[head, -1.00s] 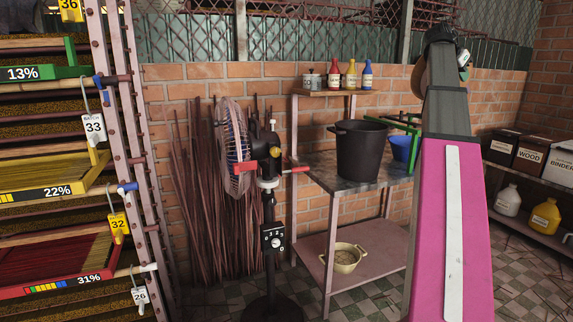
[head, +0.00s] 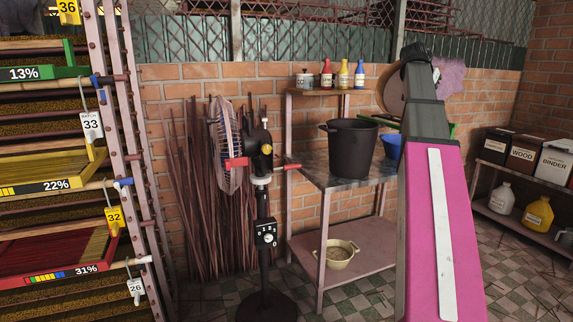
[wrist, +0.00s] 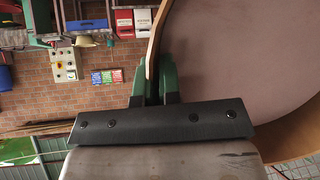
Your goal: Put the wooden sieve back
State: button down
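The wooden sieve is a round tan hoop with a flat brownish mesh. In the wrist view its hoop (wrist: 156,35) passes between the green fingers of my gripper (wrist: 154,78), which are shut on it. The mesh (wrist: 235,60) fills the right side of that view. In the head view a tan part of the sieve (head: 390,92) shows left of my raised arm, above the black pot. My gripper and the rest of the sieve are mostly hidden there behind the arm.
A metal table (head: 345,181) bears a black pot (head: 352,150) and a blue container (head: 389,147). Bottles (head: 343,74) stand on a small shelf above. A fan (head: 230,150) stands left of the table. A pale purple patch (head: 450,76), unclear, shows behind my arm. Boxes (head: 524,152) stand on the right shelf.

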jog(key=w+a+f+n+t+y, duration=0.1)
jog(key=w+a+f+n+y, duration=0.1)
jog(key=a+f, duration=0.4)
jog(key=w+a+f+n+t+y, duration=0.2)
jog(key=a+f, duration=0.5)
jog(key=a, duration=0.8)
jog(key=w+a+f+n+t+y, duration=0.1)
jog(key=w+a+f+n+y, duration=0.3)
jog(key=a+f+n, duration=0.3)
jog(key=a, duration=0.3)
jog(key=shift+w+a, duration=0.4)
jog(key=shift+f, duration=0.1)
